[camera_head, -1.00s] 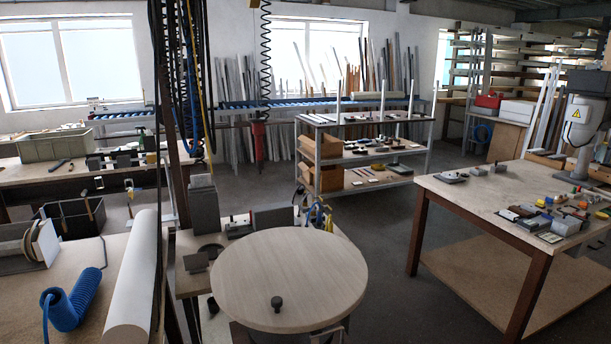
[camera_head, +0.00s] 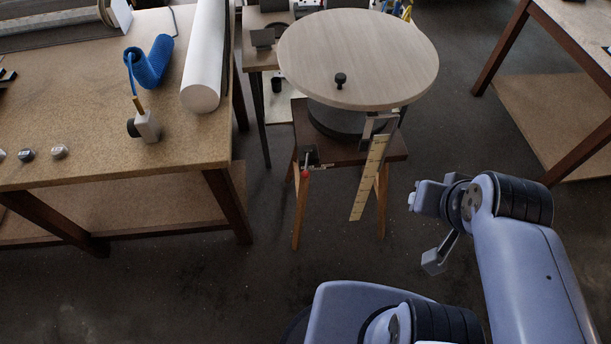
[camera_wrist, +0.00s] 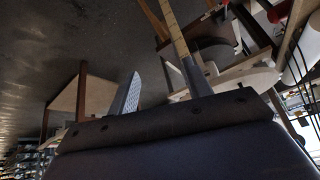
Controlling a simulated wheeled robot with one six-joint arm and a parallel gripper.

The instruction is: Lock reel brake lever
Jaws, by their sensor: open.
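A round pale wooden disc (camera_head: 358,62) sits on a dark drum over a wooden stool (camera_head: 345,148). A small black knob (camera_head: 340,79) stands on the disc. At the stool's front left edge is a small metal fitting with a red-tipped lever (camera_head: 306,170), which I take to be the brake lever; its exact position is too small to tell. My gripper (camera_head: 418,228) is open and empty, to the right of the stool and apart from it. In the wrist view, my two fingers (camera_wrist: 160,88) are spread, with stool parts beyond them, upside down.
A yellow ruler strip (camera_head: 370,178) hangs from a bracket at the stool's front right. A workbench (camera_head: 100,85) with a blue coil (camera_head: 150,62) and a white roll (camera_head: 204,70) stands left. Another table (camera_head: 560,40) is at right. The floor before the stool is clear.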

